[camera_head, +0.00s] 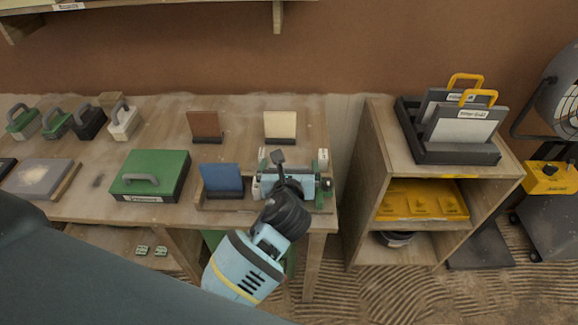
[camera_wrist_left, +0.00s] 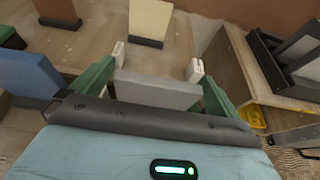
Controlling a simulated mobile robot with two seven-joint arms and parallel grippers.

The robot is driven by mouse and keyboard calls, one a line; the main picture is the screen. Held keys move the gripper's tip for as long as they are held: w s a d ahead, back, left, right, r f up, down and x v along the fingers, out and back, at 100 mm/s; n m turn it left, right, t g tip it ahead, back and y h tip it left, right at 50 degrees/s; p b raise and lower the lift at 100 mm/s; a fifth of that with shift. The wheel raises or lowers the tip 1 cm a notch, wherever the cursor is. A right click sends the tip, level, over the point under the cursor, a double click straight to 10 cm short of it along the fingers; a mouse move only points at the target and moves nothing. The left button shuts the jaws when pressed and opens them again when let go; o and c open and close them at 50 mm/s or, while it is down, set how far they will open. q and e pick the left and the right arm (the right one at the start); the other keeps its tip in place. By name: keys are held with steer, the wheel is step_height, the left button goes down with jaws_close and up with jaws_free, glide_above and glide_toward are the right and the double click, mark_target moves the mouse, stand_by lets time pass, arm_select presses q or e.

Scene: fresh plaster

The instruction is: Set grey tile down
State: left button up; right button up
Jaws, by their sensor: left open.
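The grey tile (camera_wrist_left: 158,92) shows in the left wrist view, standing between the green fingers of my left gripper (camera_wrist_left: 156,62). The fingers are open, one on each side of the tile. Whether either finger touches it I cannot tell. In the head view my left gripper (camera_head: 292,162) is over the right end of a low wooden holder (camera_head: 228,206) and hides most of the grey tile. The blue tile (camera_head: 222,178) stands just to its left, also seen in the left wrist view (camera_wrist_left: 28,74). My right gripper is out of view.
Behind stand a brown tile (camera_head: 205,125) and a cream tile (camera_head: 280,125). A green case (camera_head: 150,172) lies to the left, with several handled tools beyond it. A wooden shelf (camera_head: 373,150) with a dark bin (camera_head: 455,152) stands to the right.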

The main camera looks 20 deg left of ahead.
arm_select(q)
steer(key=p+v, duration=0.1)
steer(key=v, duration=1.1)
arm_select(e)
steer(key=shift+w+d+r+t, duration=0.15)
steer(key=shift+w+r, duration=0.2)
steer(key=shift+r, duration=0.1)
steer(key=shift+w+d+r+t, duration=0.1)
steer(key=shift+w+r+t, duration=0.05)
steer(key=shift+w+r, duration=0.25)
